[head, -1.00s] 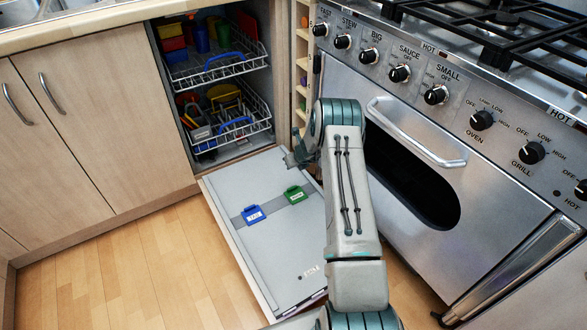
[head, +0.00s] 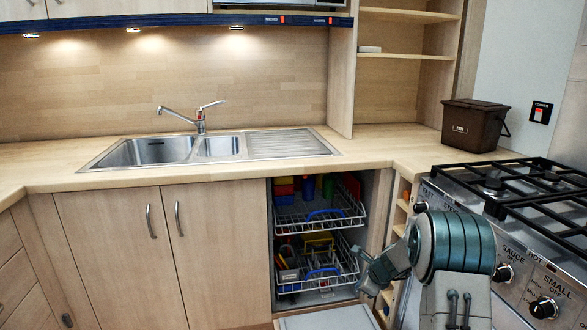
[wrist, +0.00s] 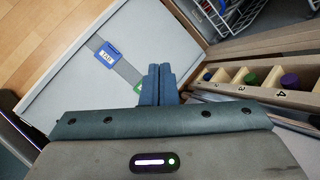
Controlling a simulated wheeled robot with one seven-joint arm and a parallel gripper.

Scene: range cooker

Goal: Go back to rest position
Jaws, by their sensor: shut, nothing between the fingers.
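My gripper (wrist: 159,84) shows in the wrist view with its two blue-grey fingers pressed together and nothing between them. In the head view my gripper (head: 366,272) is at the lower right, in front of the dishwasher's right edge, at the end of my bent arm. The open dishwasher door (wrist: 92,62) lies below the fingers in the wrist view, with a blue labelled clip (wrist: 108,53) on its grey strip. A green clip is mostly hidden behind the fingers.
The dishwasher's upper rack (head: 318,217) and lower rack (head: 320,270) hold colourful dishes. The range cooker (head: 520,255) stands close on the right. A narrow bottle rack (wrist: 262,80) is beside the door. A sink (head: 155,150) and brown bin (head: 475,122) are on the counter.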

